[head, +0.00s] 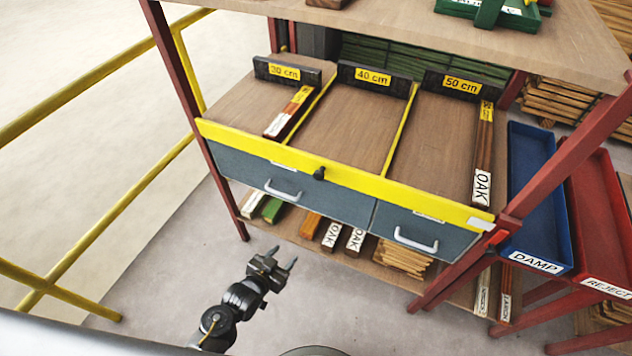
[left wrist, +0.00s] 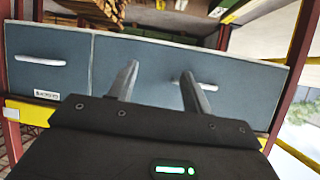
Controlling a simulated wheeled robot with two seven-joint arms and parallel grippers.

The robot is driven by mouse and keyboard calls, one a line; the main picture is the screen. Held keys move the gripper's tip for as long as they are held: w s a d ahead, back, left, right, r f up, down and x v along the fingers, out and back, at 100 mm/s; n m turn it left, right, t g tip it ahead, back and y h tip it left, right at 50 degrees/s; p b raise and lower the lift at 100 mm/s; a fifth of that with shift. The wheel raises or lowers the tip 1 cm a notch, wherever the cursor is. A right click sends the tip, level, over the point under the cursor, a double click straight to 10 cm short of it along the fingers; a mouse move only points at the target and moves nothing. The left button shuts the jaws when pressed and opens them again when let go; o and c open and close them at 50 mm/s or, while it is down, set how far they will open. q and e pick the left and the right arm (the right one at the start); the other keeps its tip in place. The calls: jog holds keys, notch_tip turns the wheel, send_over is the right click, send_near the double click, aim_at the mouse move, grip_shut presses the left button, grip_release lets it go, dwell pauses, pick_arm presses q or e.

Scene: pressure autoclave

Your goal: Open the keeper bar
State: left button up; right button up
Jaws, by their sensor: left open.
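The keeper bar (head: 370,186) is a long yellow bar across the front of the sorting shelf in the head view. It runs from the left red post to near the right red post, with a black knob (head: 320,173) near its middle. A red fitting (head: 510,224) sits by its right end. My left gripper (head: 284,258) is open and empty, below and in front of the bar, apart from it. In the left wrist view its two fingers (left wrist: 159,70) stand apart before the grey drawer fronts. My right gripper is not in view.
Grey drawers (head: 340,200) with white handles lie under the bar. Blue DAMP (head: 535,264) and red REJECT (head: 608,287) trays stand right. A yellow railing (head: 90,235) is left. The floor before the shelf looks clear.

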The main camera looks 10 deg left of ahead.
aim_at(317, 177)
pick_arm(q)
jog(key=w+d+r+m+t+h, duration=0.1)
jog(key=w+d+r+t+h, duration=0.1)
jog(key=r, duration=0.8)
jog(key=w+d+r+m+t+h, duration=0.1)
jog(key=w+d+r+t, duration=0.1)
jog(key=r, duration=0.9)
jog(key=p+x, duration=0.1)
jog(key=x, duration=0.9)
jog(key=shift+w, duration=0.35)
jog(key=shift+c, duration=0.3)
grip_shut()
